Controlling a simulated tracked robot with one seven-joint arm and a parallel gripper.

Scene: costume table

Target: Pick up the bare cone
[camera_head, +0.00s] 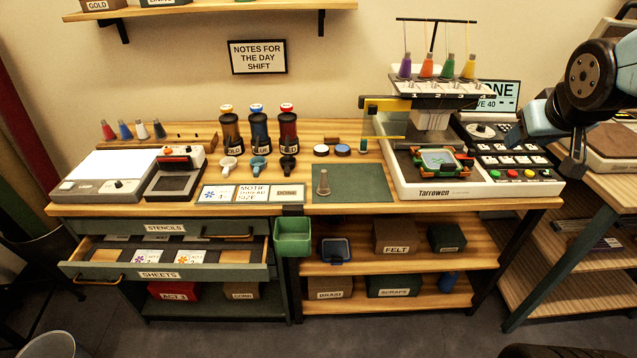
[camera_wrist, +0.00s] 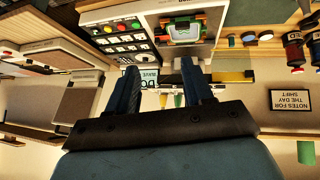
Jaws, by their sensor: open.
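The bare cone (camera_head: 323,182) is grey, with no thread visible on it. It stands upright on the dark green mat (camera_head: 352,184) at the middle front of the table. My gripper (camera_wrist: 160,66) is open and empty in the wrist view, which shows the scene upside down. My arm is at the upper right of the head view, well right of the mat. The bare cone cannot be made out in the wrist view.
The embroidery machine (camera_head: 433,130) with several thread cones on top stands between the mat and my arm. Three dark bottles (camera_head: 260,134) stand behind and left of the mat. A green bin (camera_head: 293,237) hangs at the front edge. The mat around the cone is clear.

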